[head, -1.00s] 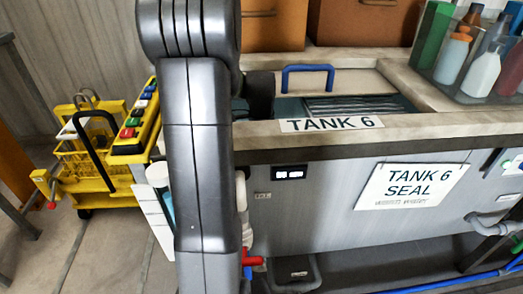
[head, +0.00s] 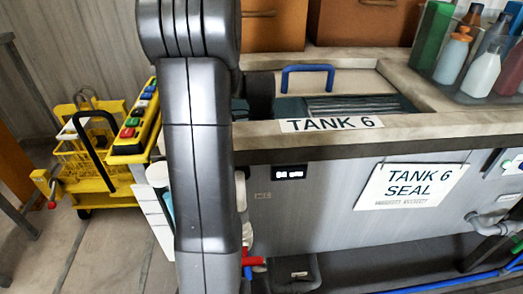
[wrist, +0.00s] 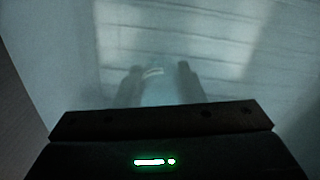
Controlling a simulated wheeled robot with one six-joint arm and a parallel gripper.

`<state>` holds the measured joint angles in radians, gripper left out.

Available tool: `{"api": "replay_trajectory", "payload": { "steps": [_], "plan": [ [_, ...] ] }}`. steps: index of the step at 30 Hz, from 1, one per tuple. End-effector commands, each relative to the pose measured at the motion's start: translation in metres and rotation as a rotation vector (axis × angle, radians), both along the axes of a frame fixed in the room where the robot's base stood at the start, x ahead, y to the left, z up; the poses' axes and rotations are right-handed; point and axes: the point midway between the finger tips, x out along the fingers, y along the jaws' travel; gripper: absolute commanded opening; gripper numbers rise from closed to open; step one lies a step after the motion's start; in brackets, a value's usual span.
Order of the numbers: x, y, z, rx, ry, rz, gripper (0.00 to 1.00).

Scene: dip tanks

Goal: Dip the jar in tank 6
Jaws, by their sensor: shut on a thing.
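Tank 6 (head: 420,131) is in front of me in the head view, with a "TANK 6" label on its front rim and dark liquid inside. Its blue-handled lid is slid back behind the opening. My arm reaches over the rim at the opening's left end and hides part of it. In the wrist view my gripper (wrist: 158,84) points down into murky, blue-grey liquid. Its fingers look blurred through the liquid and are shut on the jar (wrist: 152,72), of which only a pale curved bit shows. The rest of the jar is hidden.
A clear bin of bottles (head: 480,70) sits on the right ledge. Brown boxes (head: 355,22) stand behind the tank. Pipes run along the lower right.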

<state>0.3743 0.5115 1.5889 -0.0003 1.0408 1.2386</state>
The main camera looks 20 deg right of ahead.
Motion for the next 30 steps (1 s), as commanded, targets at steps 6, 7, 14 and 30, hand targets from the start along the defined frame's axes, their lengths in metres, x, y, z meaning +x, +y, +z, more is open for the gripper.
{"api": "replay_trajectory", "payload": {
  "steps": [6,7,14,30],
  "plan": [
    [0.000,0.000,0.006,0.000,0.000,0.000,0.10],
    [0.000,0.000,0.008,0.000,0.000,0.000,0.10],
    [0.000,0.000,0.024,0.000,-0.001,0.001,0.10],
    [0.000,0.000,0.068,0.000,-0.001,0.003,0.10]
  ]
}}
